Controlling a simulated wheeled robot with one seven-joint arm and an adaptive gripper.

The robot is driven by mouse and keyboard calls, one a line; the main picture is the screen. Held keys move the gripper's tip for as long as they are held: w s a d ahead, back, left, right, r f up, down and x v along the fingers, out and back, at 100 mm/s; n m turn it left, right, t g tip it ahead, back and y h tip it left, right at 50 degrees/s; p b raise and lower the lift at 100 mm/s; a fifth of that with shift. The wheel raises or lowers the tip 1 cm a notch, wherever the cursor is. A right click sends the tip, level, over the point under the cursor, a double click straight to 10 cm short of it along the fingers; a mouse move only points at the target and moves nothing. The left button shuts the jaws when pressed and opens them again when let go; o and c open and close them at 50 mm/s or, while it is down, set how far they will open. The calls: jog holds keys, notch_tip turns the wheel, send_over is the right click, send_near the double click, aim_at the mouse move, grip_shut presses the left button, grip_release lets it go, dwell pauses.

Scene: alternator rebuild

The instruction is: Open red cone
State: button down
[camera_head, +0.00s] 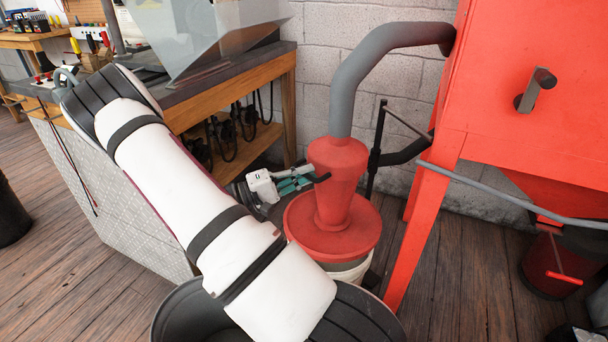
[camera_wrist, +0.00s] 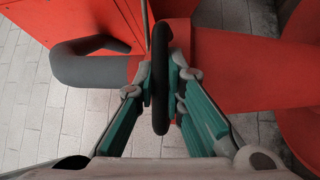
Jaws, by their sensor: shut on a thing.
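The red cone (camera_head: 333,205) stands upright in the head view, with a wide red round flange (camera_head: 305,235) at its bottom, on top of a white bucket (camera_head: 350,273). A black handle (camera_head: 319,178) sticks out from the cone's left side. My gripper (camera_head: 309,180) reaches it from the left. In the wrist view, the teal-padded fingers of my gripper (camera_wrist: 164,88) are shut on the black handle (camera_wrist: 160,70), one on each side. The red cone (camera_wrist: 245,70) also fills the right of that view. The flange and cone look level and seated on the bucket.
A grey hose (camera_head: 365,72) runs from the cone's top to a red cabinet (camera_head: 530,110) on red legs at the right. A wooden workbench (camera_head: 235,90) stands at the left. A dark bin (camera_head: 185,318) is at the bottom, below my arm. Bare floor shows at the left.

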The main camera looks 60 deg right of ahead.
jog(key=c, duration=1.6)
grip_release()
jog(key=shift+c, duration=0.2)
jog(key=v, duration=1.2)
